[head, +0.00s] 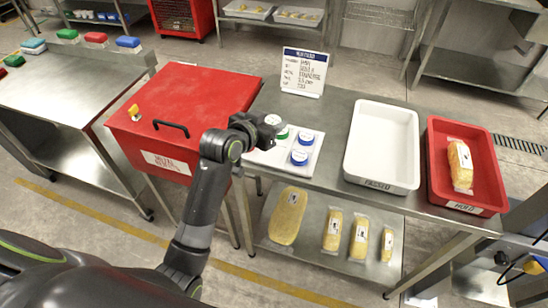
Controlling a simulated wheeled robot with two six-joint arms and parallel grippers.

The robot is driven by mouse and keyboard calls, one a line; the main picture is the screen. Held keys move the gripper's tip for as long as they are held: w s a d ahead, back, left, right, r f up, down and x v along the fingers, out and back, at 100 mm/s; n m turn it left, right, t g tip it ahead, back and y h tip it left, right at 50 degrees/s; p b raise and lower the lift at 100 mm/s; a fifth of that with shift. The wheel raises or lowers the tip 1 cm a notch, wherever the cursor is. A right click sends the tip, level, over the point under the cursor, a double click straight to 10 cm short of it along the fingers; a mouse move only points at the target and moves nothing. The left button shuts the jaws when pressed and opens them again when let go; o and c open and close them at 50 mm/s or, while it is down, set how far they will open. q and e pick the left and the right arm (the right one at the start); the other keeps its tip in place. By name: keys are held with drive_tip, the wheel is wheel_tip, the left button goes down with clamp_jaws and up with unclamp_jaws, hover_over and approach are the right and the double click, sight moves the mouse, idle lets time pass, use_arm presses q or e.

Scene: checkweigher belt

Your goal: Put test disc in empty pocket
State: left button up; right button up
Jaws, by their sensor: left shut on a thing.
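My left gripper (260,128) is shut on a white-topped test disc (272,119), at the left end of the white disc holder (312,166). The gripper partly hides the disc. The holder bears a green-edged disc (282,133) and two blue-edged discs, one at the back right (305,137) and one in front (299,157). The front left part of the holder shows no disc and looks like the empty pocket (273,153). The held disc appears above the holder's back left edge; its exact height is unclear. My right gripper is not in view.
A red lidded box (200,95) with a black handle stands close left of my gripper. A white sign (304,72) stands behind the holder. A white tray (378,180) and a red tray (435,165) with a wrapped pack are to the right. Several packs lie on the lower shelf.

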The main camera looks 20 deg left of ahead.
sight(270, 156)
use_arm(q)
wheel_tip(270, 156, down, 10)
drive_tip(key=shift+f, duration=0.2)
idle(0.3)
drive_tip(key=shift+f, duration=0.15)
drive_tip(key=o, duration=1)
drive_tip(key=shift+r, duration=0.25)
drive_tip(key=v, duration=1.2)
drive_tip(key=shift+w+a, duration=0.1)
